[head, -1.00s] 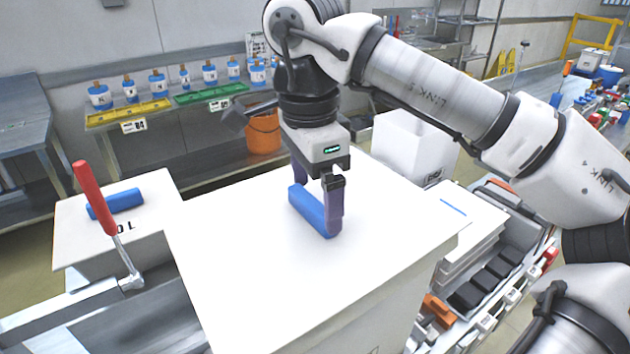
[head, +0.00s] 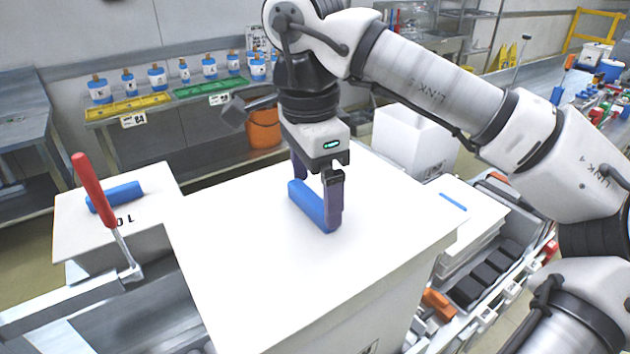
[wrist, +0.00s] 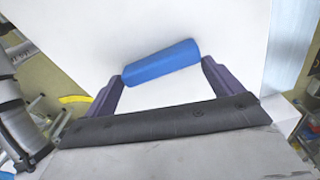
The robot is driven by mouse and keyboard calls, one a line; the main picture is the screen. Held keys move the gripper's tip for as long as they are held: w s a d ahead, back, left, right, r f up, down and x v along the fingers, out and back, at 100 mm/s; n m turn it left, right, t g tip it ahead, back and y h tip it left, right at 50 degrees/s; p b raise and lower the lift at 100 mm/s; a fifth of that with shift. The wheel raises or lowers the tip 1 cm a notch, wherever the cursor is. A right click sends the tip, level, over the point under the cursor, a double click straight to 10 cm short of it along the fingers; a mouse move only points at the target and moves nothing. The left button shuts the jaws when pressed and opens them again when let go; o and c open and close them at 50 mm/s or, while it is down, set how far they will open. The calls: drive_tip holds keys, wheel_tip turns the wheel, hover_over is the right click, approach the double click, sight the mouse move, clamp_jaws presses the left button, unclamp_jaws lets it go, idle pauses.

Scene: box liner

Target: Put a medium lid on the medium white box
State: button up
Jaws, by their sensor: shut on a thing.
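A large white lid (head: 255,275) with a blue handle (head: 308,203) lies over a white box (head: 375,335) in front of me; it also shows in the wrist view (wrist: 170,94). My gripper (head: 316,200) points down at the lid, its two purple fingers at the two ends of the blue handle. In the wrist view my gripper (wrist: 160,75) is shut on the handle (wrist: 161,63), which sits slightly tilted between the fingers. The lid looks level and covers the box top; whether it is fully seated I cannot tell.
A smaller white box with a blue-handled lid (head: 150,200) stands at left, beside a red-handled lever (head: 95,190). An open white box (head: 413,140) stands behind. Stacked white lids (head: 470,215) and a bin of black parts (head: 485,275) are at right.

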idle(0.3)
drive_tip(key=o, duration=1.7)
drive_tip(key=shift+o, duration=0.2)
drive_tip(key=shift+r+p, duration=1.5)
drive_tip(key=shift+r, duration=3.05)
